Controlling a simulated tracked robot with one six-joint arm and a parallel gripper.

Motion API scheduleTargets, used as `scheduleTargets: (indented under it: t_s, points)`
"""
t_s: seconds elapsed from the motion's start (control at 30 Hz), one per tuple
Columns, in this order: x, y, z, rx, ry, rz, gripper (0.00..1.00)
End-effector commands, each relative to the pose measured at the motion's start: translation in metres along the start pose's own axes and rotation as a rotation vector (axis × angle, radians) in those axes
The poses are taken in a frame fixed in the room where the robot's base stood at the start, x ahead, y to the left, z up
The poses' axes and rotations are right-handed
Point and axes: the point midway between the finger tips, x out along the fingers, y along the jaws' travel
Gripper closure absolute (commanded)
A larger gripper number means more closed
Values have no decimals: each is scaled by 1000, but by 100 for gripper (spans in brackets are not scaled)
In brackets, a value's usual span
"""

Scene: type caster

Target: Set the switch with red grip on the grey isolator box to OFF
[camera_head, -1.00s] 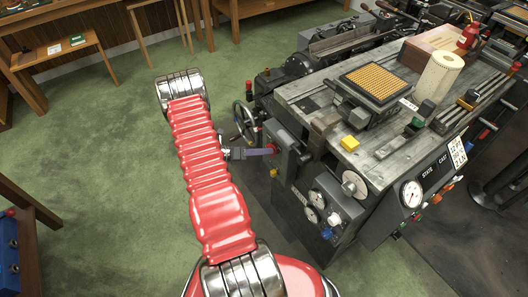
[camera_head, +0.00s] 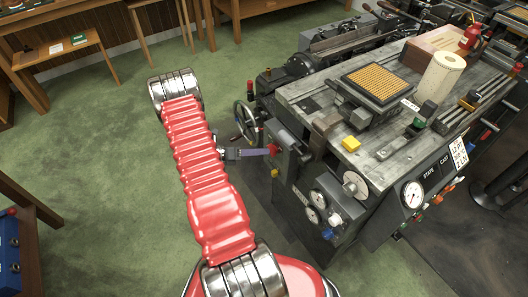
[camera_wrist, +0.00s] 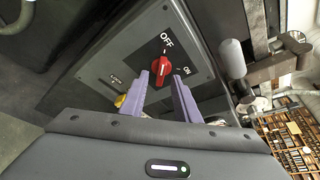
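The grey isolator box (camera_wrist: 110,62) fills the upper middle of the wrist view, with a dark panel marked OFF above the switch and ON to its right. The switch with red grip (camera_wrist: 162,78) is on this panel; which mark it points to is hard to tell. My gripper (camera_wrist: 164,82) is open, its two purple fingers on either side of the red grip. The left fingertip overlaps the grip's edge in the picture; contact cannot be told. In the head view, my gripper (camera_head: 267,151) reaches right to the box (camera_head: 288,156) on the machine's near left side.
A yellow part (camera_wrist: 120,101) sits low on the box beside the left finger. In the head view, the type caster (camera_head: 300,92) has a handwheel (camera_head: 244,121) behind my gripper and gauges (camera_head: 413,195) on its front. Green floor (camera_head: 110,150) left of my arm is clear.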

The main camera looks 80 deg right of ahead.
Motion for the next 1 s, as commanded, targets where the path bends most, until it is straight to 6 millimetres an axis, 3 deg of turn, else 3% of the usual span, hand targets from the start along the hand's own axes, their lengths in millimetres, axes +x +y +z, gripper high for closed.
scheduleTargets:
  t_s: [0.6, 1.0]
  points:
    - [-103, 1, 0, 0, -2, 2, 71]
    - [-114, 1, 0, 0, 0, 0, 71]
